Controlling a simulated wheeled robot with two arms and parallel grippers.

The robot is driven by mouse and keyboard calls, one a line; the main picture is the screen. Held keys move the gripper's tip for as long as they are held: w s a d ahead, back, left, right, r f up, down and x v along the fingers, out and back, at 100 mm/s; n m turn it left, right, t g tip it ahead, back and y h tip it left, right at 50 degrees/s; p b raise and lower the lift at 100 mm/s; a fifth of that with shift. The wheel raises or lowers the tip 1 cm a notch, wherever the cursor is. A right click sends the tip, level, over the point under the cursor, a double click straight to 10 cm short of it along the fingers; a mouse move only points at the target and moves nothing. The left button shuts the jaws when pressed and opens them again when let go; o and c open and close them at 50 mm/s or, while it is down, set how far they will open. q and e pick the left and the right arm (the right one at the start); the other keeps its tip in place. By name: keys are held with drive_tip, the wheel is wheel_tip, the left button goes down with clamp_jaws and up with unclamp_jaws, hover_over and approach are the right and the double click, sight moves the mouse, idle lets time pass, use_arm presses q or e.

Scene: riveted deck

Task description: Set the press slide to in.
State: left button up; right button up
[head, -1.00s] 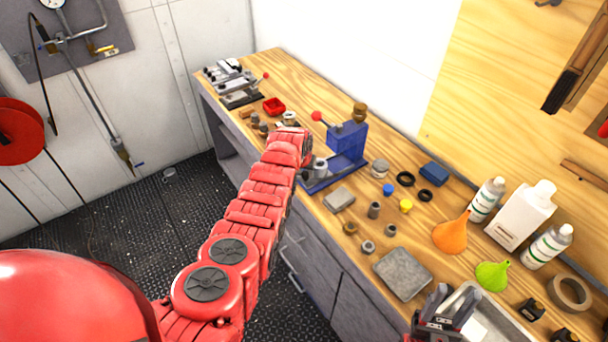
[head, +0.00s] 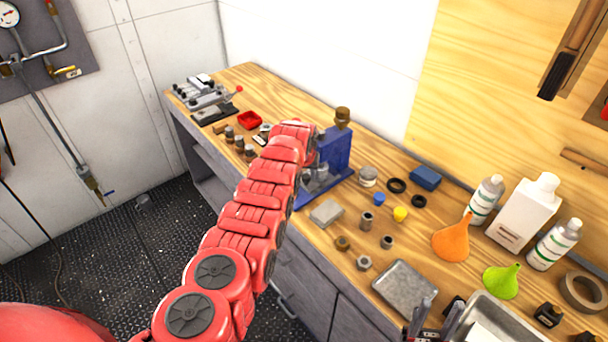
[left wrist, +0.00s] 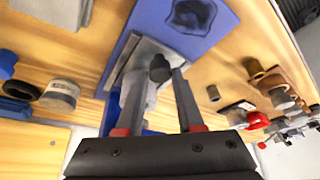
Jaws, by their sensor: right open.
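The blue press (head: 334,148) stands on the wooden bench with a brass-coloured knob on top. My left arm reaches to its near left side and hides part of it; my left gripper is hidden behind the arm in the head view. In the left wrist view my left gripper (left wrist: 160,84) is open, its two fingers apart at the press's grey metal part (left wrist: 136,66). A dark round knob (left wrist: 160,67) shows between the fingertips; I cannot tell whether they touch it. The press's blue base (left wrist: 186,40) lies beyond. My right gripper (head: 432,322) is open at the bottom edge, away from the press.
A grey block (head: 326,213), a jar (head: 368,177), black rings and small fittings lie around the press. A red tray (head: 249,120) and a vise-like fixture (head: 207,97) stand at the far left. Funnels and bottles fill the right side.

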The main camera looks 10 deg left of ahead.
sight(308, 176)
use_arm(q)
drive_tip(key=o, duration=0.4)
drive_tip(key=shift+d+r, duration=0.1)
drive_tip(key=shift+d, duration=0.05)
drive_tip(key=shift+s+r, duration=0.1)
drive_tip(key=shift+s+r, duration=0.2)
drive_tip(key=shift+r, duration=0.5)
drive_tip(key=shift+s+r, duration=0.35)
drive_tip(key=shift+r, duration=0.25)
drive_tip(key=p+v, duration=0.3)
drive_tip(key=v, duration=1.1)
drive_tip(key=shift+r+p, duration=0.2)
drive_tip(key=shift+p, duration=0.1)
drive_tip(key=shift+f, duration=0.15)
